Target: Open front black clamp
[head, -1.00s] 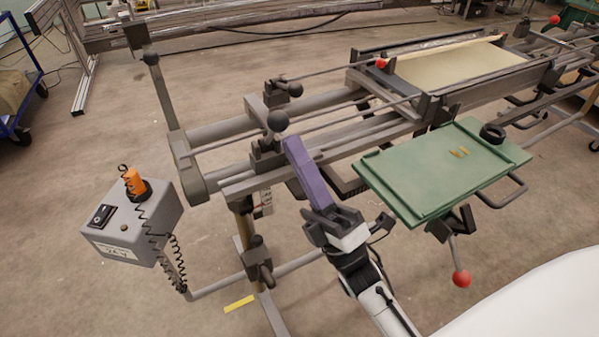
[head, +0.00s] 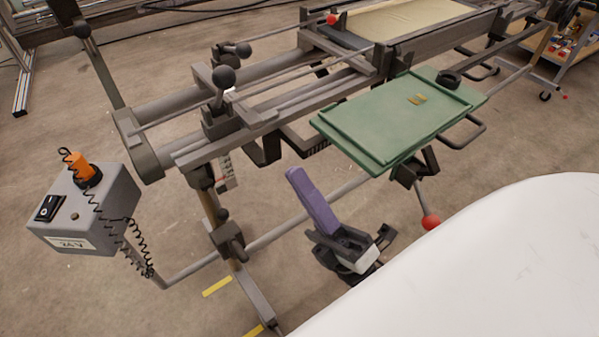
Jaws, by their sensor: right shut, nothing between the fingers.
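The front black clamp (head: 220,119) sits on the near rail of the frame. Its lever stands upright, with a round black knob on top. A second black clamp (head: 226,54) sits farther back on the frame, its knobbed lever lying over to the right. My right gripper (head: 294,177) shows below the frame, between the front clamp and the white surface at lower right. Its purple fingers are shut together with nothing between them, pointing up and left. It is clear of the clamp. My left gripper is not in view.
A green tray (head: 399,160) stands right of the gripper, with a red ball-ended lever (head: 430,221) below it. A grey control box (head: 83,212) with an orange plug and coiled cable stands at left. Bare floor lies below the frame.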

